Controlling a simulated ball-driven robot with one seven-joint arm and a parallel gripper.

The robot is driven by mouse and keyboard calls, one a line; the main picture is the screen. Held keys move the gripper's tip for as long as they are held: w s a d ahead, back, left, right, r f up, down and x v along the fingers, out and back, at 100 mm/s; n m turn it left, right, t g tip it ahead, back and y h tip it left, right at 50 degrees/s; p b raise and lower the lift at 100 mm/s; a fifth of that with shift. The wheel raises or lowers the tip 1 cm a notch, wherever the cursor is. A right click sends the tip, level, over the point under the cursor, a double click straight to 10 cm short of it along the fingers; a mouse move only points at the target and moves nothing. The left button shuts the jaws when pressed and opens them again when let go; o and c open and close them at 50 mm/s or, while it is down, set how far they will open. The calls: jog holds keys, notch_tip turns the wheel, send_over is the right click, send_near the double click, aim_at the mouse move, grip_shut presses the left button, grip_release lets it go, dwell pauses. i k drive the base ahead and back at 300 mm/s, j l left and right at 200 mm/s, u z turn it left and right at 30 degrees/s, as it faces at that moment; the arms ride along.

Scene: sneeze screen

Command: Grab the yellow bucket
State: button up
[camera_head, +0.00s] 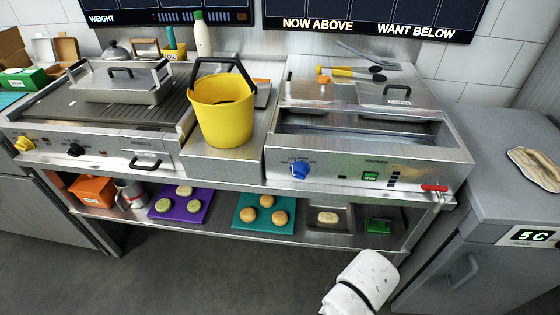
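The yellow bucket (223,112) stands upright on the steel counter section between the griddle and the warmer. Its black handle (222,62) is raised and arches above the rim. A white rounded part of my own arm shows at the bottom right of the view, low in front of the shelf and well apart from the bucket. My gripper's fingers do not show, so I cannot see whether it holds anything.
The griddle (100,115) with a steel lid is left of the bucket. The warmer (365,150) with a blue knob (299,168) is right. A white bottle (202,36) stands behind. A lower shelf holds a purple board (164,207) and teal board (244,222). The floor in front is clear.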

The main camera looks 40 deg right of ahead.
aim_at(223, 99)
jog(key=j+z, duration=0.1)
jog(key=z, duration=0.5)
jog(key=i+j+z, duration=0.1)
jog(key=j+z, duration=0.25)
jog(key=j, duration=0.15)
jog(key=j+z, duration=0.35)
jog(key=j, duration=0.2)
jog(key=j+z, duration=0.35)
jog(key=j, duration=0.2)
jog(key=i, duration=0.05)
